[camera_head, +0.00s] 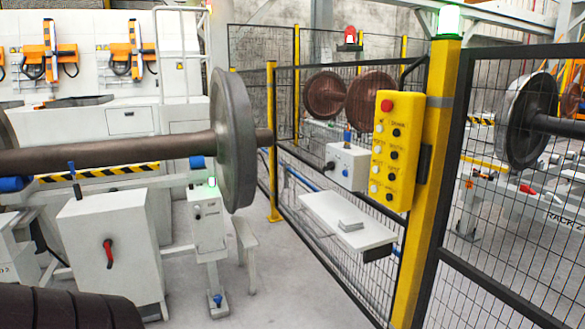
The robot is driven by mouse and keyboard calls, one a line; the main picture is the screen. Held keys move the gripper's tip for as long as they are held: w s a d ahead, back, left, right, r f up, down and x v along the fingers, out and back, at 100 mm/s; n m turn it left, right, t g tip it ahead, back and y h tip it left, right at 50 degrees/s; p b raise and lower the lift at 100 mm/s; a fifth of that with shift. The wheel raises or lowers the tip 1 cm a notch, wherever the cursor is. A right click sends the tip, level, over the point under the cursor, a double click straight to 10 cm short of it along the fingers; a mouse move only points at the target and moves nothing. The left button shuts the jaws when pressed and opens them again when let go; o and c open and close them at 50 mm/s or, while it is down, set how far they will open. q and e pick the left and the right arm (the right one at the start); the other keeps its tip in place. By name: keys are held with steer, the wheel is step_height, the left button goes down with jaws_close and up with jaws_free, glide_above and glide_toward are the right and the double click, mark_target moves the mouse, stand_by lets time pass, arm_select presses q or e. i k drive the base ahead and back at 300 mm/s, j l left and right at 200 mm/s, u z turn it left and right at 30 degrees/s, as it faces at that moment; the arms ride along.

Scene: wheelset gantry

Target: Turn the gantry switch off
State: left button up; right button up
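No label in the camera_head view reads as the gantry switch, so I cannot tell which control it is. A yellow control box (394,150) hangs on the yellow post at centre right, with a red button (387,106) on top and rows of black and white controls. A white box (347,166) with small knobs sits left of it on the fence. A red handle (108,254) is on the front of a white cabinet (120,215) at lower left. A small white box (206,217) with a lit green lamp (212,182) stands beside the cabinet. Neither gripper is in view.
A wheelset (233,140) with a long axle crosses the left. Mesh fence panels (500,210) and the yellow post (426,200) bound the right. A white shelf (345,222) juts from the fence. A dark ribbed shape fills the bottom left corner. Grey floor (290,290) is clear at bottom centre.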

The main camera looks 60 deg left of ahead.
mark_target(330, 166)
steer(key=u, duration=1.6)
steer(key=i+j, duration=0.3)
steer(key=i, duration=0.15)
steer(key=i+j+u, duration=0.1)
steer(key=i+j, duration=0.15)
steer(key=i, duration=0.15)
